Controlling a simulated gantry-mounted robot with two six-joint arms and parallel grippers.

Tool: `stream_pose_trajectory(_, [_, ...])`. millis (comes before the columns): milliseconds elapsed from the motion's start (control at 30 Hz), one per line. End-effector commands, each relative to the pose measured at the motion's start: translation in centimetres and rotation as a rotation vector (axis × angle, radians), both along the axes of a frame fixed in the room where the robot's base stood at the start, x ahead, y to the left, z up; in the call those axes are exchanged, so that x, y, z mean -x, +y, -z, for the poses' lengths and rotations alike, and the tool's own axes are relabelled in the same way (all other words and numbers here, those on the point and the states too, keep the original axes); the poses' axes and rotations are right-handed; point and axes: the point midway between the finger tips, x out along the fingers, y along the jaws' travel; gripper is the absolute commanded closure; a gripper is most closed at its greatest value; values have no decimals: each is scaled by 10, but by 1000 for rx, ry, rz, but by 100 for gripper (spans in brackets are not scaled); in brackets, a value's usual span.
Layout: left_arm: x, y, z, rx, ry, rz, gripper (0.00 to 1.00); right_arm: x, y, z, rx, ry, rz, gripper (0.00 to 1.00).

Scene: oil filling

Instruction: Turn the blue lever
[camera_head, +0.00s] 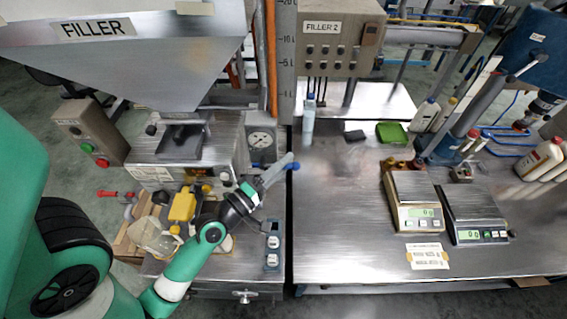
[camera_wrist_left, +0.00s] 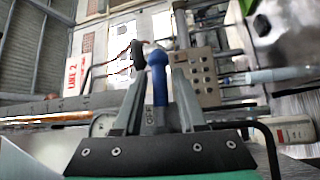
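The blue lever, with its round knob, shows in the wrist view (camera_wrist_left: 157,82) between my left gripper's two grey fingers. In the head view only its blue knob (camera_head: 295,165) shows, just past the fingertips. My left gripper (camera_head: 279,170) reaches in from the lower left and stands over the left bench's right edge, below the dial gauge. In the wrist view the left gripper (camera_wrist_left: 158,88) has a finger close against each side of the lever, which it appears to grip. The fingers cover the rest of the lever in the head view. My right gripper is not in view.
A round gauge (camera_head: 260,140) and an orange vertical pipe (camera_head: 270,60) stand close behind the gripper. A yellow part (camera_head: 182,205) lies by my left arm. The right bench (camera_head: 340,230) is largely bare left of two scales (camera_head: 415,205). A blue-capped bottle (camera_head: 308,120) stands behind.

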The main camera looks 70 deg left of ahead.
Motion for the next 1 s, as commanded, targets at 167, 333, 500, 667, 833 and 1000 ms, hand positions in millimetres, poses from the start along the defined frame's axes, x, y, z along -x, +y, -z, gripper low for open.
stream_pose_trajectory(167, [0, 0, 0, 0, 0, 0, 94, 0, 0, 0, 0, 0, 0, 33])
stream_pose_trajectory(333, [0, 0, 0, 0, 0, 0, 100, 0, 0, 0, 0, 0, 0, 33])
stream_pose_trajectory(500, [0, 0, 0, 0, 0, 0, 100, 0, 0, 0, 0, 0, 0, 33])
stream_pose_trajectory(667, [0, 0, 0, 0, 0, 0, 100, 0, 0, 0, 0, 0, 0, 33])
stream_pose_trajectory(833, [0, 0, 0, 0, 0, 0, 100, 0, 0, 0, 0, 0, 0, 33])
stream_pose_trajectory(1000, [0, 0, 0, 0, 0, 0, 100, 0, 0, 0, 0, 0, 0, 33])
